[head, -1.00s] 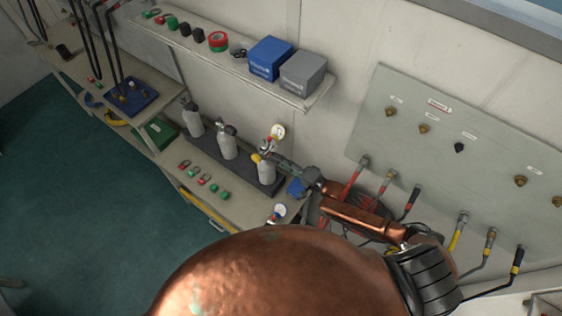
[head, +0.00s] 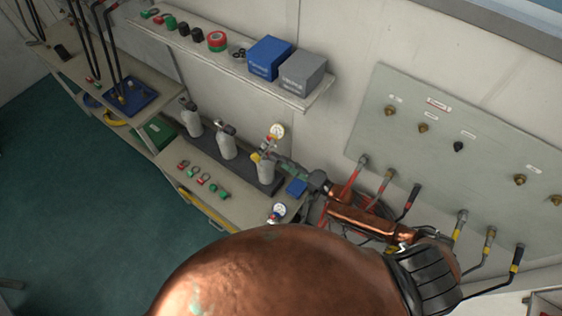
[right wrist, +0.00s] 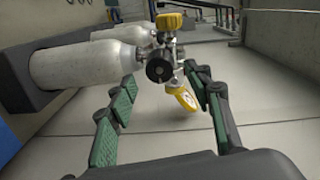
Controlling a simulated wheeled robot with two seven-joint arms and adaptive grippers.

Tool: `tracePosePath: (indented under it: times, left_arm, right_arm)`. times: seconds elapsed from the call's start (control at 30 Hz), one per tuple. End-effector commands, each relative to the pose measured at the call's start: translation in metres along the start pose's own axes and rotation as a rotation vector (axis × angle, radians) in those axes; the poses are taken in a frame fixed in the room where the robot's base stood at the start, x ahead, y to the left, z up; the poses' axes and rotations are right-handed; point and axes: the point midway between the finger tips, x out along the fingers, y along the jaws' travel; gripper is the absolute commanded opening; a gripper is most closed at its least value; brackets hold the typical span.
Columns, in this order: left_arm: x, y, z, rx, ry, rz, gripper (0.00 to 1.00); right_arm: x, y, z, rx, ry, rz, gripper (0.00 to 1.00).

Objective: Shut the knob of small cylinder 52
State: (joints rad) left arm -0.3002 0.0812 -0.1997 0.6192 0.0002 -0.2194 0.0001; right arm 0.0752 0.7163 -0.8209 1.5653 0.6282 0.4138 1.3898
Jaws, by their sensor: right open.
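Several small grey-white cylinders stand on the bench; their number labels are not readable, so I cannot tell which is 52. The nearest cylinder (head: 266,172) carries a pressure gauge (head: 277,131) and a yellow part at its valve. In the right wrist view, cylinders show sideways at the left, with a black round knob (right wrist: 160,66), a yellow knob (right wrist: 170,22) and a yellow tag (right wrist: 183,97). My right gripper (head: 281,162) is at the right of the nearest cylinder's valve. It is open, its green-padded fingers (right wrist: 162,80) either side of the valve area, gripping nothing.
A black rack (head: 178,130) holds the cylinders. A shelf (head: 318,93) with a blue box (head: 270,58) and a grey box (head: 302,73) is above. A hose panel (head: 450,165) is at right. Small red and green shackles (head: 203,178) lie on the bench front.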

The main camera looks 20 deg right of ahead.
Motion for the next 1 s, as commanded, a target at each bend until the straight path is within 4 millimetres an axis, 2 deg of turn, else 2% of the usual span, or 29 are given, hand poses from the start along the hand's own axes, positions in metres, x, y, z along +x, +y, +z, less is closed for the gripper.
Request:
tracePosePath:
  times: [0.03, 0.2, 0.4, 0.6, 1.0]
  left_arm:
    - [0.0, 0.001, 0.0, 0.0, 0.0, 0.001, 0.4]
    - [0.0, 0.001, -0.001, 0.0, 0.001, 0.001, 0.4]
    - [0.0, 0.001, -0.001, 0.0, 0.001, 0.001, 0.4]
    - [0.0, 0.001, -0.001, 0.0, 0.001, 0.001, 0.4]
    - [0.0, 0.001, -0.001, 0.001, 0.001, 0.001, 0.4]
  right_arm:
    - [-0.013, 0.002, 0.0, -0.001, 0.0, 0.004, 0.46]
    - [-0.049, 0.001, 0.0, 0.0, -0.001, 0.004, 0.46]
    - [-0.078, 0.001, 0.0, 0.0, -0.001, 0.003, 0.46]
    - [-0.088, 0.0, 0.0, 0.001, 0.0, 0.001, 0.46]
    - [-0.088, 0.0, 0.0, 0.0, 0.0, 0.001, 0.46]
